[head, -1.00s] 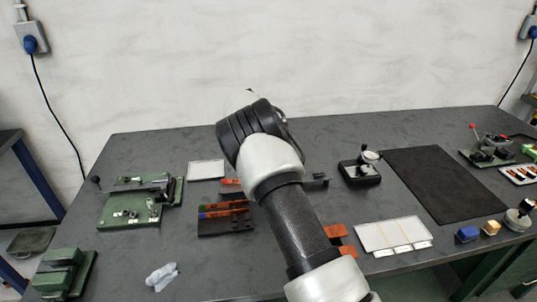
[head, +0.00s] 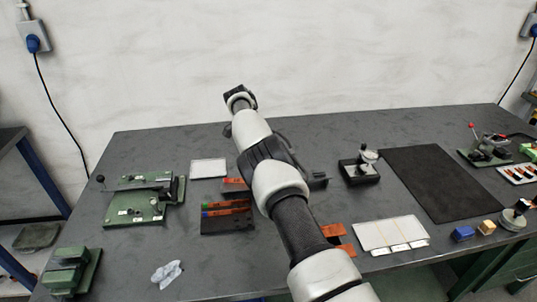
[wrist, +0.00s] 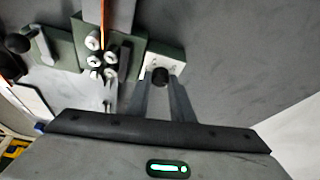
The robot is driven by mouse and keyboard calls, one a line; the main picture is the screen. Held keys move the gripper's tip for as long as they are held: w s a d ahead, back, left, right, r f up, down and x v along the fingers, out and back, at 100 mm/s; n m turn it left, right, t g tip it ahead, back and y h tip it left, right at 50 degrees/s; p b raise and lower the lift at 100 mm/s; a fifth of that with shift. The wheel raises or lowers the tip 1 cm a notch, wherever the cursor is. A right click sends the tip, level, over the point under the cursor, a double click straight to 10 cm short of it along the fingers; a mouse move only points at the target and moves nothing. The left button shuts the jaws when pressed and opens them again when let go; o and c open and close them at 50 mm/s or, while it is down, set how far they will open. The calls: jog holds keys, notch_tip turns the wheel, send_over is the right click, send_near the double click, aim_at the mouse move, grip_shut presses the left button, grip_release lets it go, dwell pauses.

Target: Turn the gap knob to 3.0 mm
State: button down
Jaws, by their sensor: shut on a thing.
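In the wrist view a small dark round gap knob (wrist: 160,76) stands on a pale plate on a green block. The two fingers of my gripper (wrist: 160,88) reach to either side of it and are shut on it. Any scale marks are too small to read, so I cannot tell the setting. Left of the knob is the green machine body (wrist: 65,50), with several pale round parts and a narrow copper-coloured strip (wrist: 102,18). In the head view my arm runs up the middle, and I cannot make out my gripper or the knob there.
A black ball handle (wrist: 18,43) lies at the left in the wrist view. In the head view a green fixture (head: 135,207) stands left, orange-and-dark pieces (head: 226,222) lie beside my arm, and a small black stand (head: 359,171) and a dark mat (head: 443,185) are right.

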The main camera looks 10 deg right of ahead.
dwell(0.4)
jog(key=c, duration=1.5)
grip_release()
jog(key=shift+c, duration=0.2)
jog(key=p+v, duration=1.1)
jog(key=v, duration=0.6)
jog(key=shift+r+p, duration=0.2)
jog(key=shift+p, duration=0.15)
